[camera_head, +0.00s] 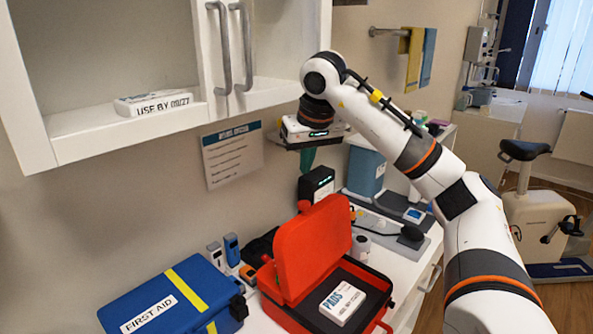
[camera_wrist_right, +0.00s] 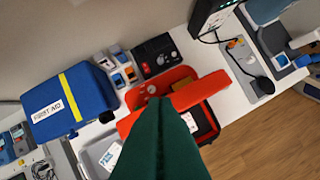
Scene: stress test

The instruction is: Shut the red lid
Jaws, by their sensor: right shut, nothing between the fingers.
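The red lid (camera_head: 312,250) stands open and roughly upright at the back of its red case (camera_head: 290,318) on the white counter. The lid also shows nearly edge-on in the wrist view (camera_wrist_right: 200,92). A white box marked PADS (camera_head: 343,302) lies inside the open case. My right gripper (camera_head: 308,162) hangs above and behind the lid, pointing down and apart from it. Its green fingers are shut and empty, and they cover part of the case in the wrist view (camera_wrist_right: 158,130). My left gripper is in neither view.
A blue first aid bag (camera_head: 172,300) sits left of the case. A black device with a green display (camera_head: 317,184) stands behind the lid. A white wall cupboard (camera_head: 100,135) hangs at upper left, near my right wrist. A blue-grey container (camera_head: 366,172) stands to the right.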

